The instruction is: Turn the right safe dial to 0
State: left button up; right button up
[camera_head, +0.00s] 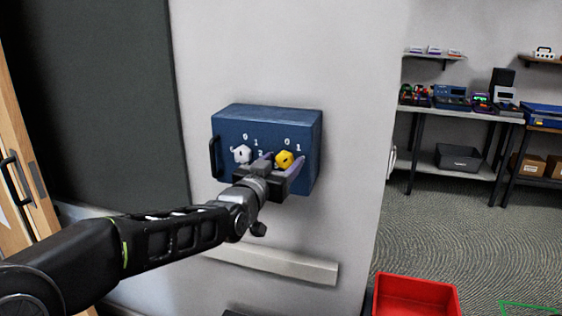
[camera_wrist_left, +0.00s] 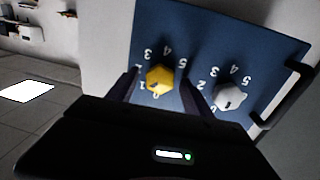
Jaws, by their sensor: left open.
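A blue safe (camera_head: 266,120) is mounted on the white wall and has two dials with white numbers around them. The right dial is yellow (camera_head: 284,159); the left dial is white (camera_head: 242,154). My left gripper (camera_head: 282,165) is open in front of the safe, its fingers on either side of the yellow dial. In the left wrist view, which looks upside down, the yellow dial (camera_wrist_left: 160,79) shows between the two open fingers. I cannot tell whether they touch it. The white dial (camera_wrist_left: 230,96) is outside the fingers. My right gripper is not in view.
A black handle (camera_head: 213,158) sticks out at the safe's left side. A pale ledge (camera_head: 275,263) runs along the wall below. A red bin (camera_head: 416,296) is at the lower right. Shelves with devices (camera_head: 455,108) stand at the back right, with open floor before them.

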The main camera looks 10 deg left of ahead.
pick_arm(q)
jog(key=shift+c, duration=0.2)
grip_shut()
dwell(0.5)
jog(key=shift+f+n+b, duration=0.25)
jog(key=shift+n+b, duration=0.15)
jog(key=shift+b, duration=0.6)
jog(key=n+b, duration=0.5)
jog(key=b, duration=0.2)
jog(key=shift+f+t, duration=0.1)
jog(key=shift+t, duration=0.2)
jog(key=shift+n+b, duration=1.3)
jog(key=shift+n, duration=0.5)
jog(key=shift+r, duration=0.2)
